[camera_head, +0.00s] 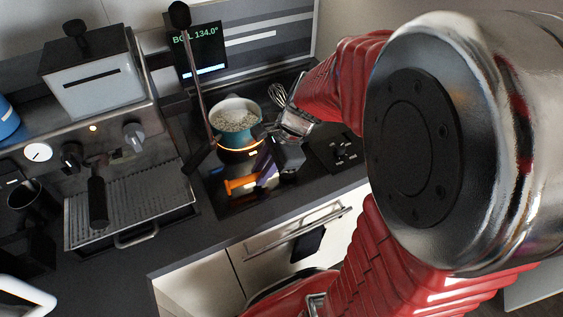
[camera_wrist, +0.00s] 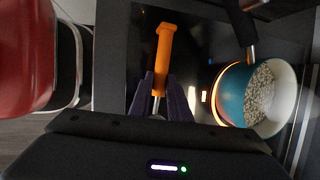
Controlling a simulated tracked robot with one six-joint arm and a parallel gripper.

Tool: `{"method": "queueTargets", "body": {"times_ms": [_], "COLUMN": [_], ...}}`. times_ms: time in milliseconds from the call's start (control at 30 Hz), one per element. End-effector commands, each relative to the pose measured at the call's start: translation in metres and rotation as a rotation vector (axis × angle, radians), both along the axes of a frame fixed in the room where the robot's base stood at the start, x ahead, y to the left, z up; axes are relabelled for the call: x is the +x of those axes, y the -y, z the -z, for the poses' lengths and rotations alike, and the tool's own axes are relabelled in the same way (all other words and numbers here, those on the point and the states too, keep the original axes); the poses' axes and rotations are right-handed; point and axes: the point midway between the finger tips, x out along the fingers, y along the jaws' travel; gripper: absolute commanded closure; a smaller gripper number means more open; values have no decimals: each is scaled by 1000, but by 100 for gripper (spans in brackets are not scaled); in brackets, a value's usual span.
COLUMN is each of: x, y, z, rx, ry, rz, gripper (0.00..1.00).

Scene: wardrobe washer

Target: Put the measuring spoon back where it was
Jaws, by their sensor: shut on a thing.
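The measuring spoon (camera_head: 240,185) shows an orange handle above the dark cooktop. In the wrist view the orange handle (camera_wrist: 164,48) points away from me, with a short metallic part nearer the fingers; the bowl cannot be made out. My gripper (camera_head: 264,168) is shut on the spoon with its purple fingers, which also show in the wrist view (camera_wrist: 161,88). It is just in front of the teal pot, over the hob. I cannot tell whether the spoon touches the surface.
The teal pot (camera_head: 236,138) holds pale grains and stands on a glowing orange ring. Its long handle rises close by. A whisk (camera_head: 278,94) is behind my gripper. An espresso machine (camera_head: 110,150) stands left. A screen (camera_head: 202,52) reads a boil temperature of 134.0°. Dark counter (camera_head: 190,250) is clear in front.

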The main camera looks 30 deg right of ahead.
Motion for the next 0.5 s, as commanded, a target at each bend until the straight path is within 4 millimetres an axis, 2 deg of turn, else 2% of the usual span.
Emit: {"method": "queueTargets", "body": {"times_ms": [500], "x": [0], "y": [0], "z": [8], "rx": [1], "ry": [-1], "rz": [0], "gripper": [100]}}
